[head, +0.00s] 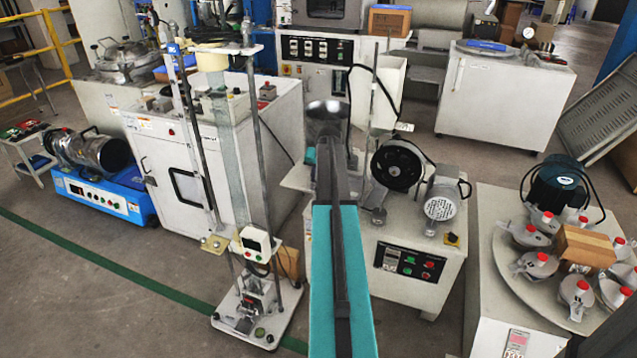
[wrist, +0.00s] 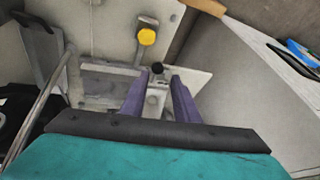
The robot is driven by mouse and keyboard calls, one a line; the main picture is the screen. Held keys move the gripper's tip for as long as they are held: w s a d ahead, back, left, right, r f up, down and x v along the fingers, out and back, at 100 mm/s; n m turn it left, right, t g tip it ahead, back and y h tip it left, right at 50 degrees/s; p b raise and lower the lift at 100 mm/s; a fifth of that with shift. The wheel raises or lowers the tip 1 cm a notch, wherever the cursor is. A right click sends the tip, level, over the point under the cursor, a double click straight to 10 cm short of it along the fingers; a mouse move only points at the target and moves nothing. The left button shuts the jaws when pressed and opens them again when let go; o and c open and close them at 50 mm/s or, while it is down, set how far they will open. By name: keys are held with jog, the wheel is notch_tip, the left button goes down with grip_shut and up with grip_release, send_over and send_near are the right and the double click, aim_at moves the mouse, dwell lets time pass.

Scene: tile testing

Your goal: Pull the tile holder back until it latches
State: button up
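In the wrist view, my gripper (wrist: 160,76) shows as two purple fingers standing apart. A small black knob (wrist: 157,68) shows between and just beyond the fingertips, with visible room on both sides. Below it, a pale metal block (wrist: 157,97) shows between the fingers; it looks like part of the tile holder, but I cannot be sure. I cannot tell whether the fingers touch the block. In the head view, my arm hides the gripper and the spot where it works.
A yellow knob (wrist: 147,36) on a metal stem stands just beyond the fingers, on a pale plate (wrist: 108,40). A curved metal rod (wrist: 42,112) is at the left. In the head view, a white machine (head: 415,293) with a black wheel (head: 398,166) stands right of my arm.

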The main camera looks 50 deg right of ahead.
jog(key=v, duration=0.7)
jog(key=shift+s+r+p, duration=0.25)
jog(key=shift+p, duration=0.2)
jog(key=shift+a, duration=0.1)
